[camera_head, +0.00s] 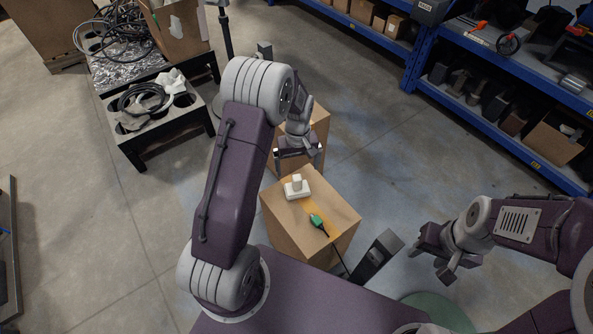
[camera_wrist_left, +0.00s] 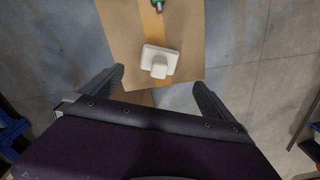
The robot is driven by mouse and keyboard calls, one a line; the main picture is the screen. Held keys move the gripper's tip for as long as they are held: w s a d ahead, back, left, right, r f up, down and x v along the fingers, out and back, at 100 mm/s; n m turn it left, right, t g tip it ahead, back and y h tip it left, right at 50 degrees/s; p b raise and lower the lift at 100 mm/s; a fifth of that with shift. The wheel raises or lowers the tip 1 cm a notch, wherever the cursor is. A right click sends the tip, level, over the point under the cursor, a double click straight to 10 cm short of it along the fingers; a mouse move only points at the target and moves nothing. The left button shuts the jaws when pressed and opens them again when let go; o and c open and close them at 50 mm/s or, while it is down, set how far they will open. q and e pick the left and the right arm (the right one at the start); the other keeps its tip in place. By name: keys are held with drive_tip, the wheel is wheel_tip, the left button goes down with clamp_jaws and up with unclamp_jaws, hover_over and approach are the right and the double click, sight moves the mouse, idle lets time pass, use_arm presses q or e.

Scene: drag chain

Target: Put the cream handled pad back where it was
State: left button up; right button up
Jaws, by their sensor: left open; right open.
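The cream handled pad (camera_head: 297,188) rests on top of the nearer cardboard box (camera_head: 283,221), toward its far left corner, with its handle block up. My right gripper (camera_head: 436,258) is open and empty in the air, right of the box.
A green connector (camera_head: 317,220) with a black cable lies on an orange tape strip on the same box. Another cardboard box (camera_head: 319,124) stands behind. A black stand with trays (camera_head: 163,123) is at left; blue shelving (camera_head: 500,105) is at right. Open floor lies between.

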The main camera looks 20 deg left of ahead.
use_arm(q)
drive_tip(key=s+d+r+m, duration=0.2)
drive_tip(key=s+r+m, duration=0.1)
drive_tip(key=s, duration=0.5)
drive_tip(key=s+d+r+m+t, duration=0.1)
drive_tip(key=s+r+m, duration=0.3)
drive_tip(key=s, duration=0.4)
drive_tip(key=shift+s+d+r, duration=0.35)
drive_tip(key=shift+s+d, duration=0.05)
drive_tip(key=shift+d, duration=0.15)
wheel_tip(320, 180, up, 18)
drive_tip(key=p, duration=1.8)
drive_tip(key=shift+r, duration=0.2)
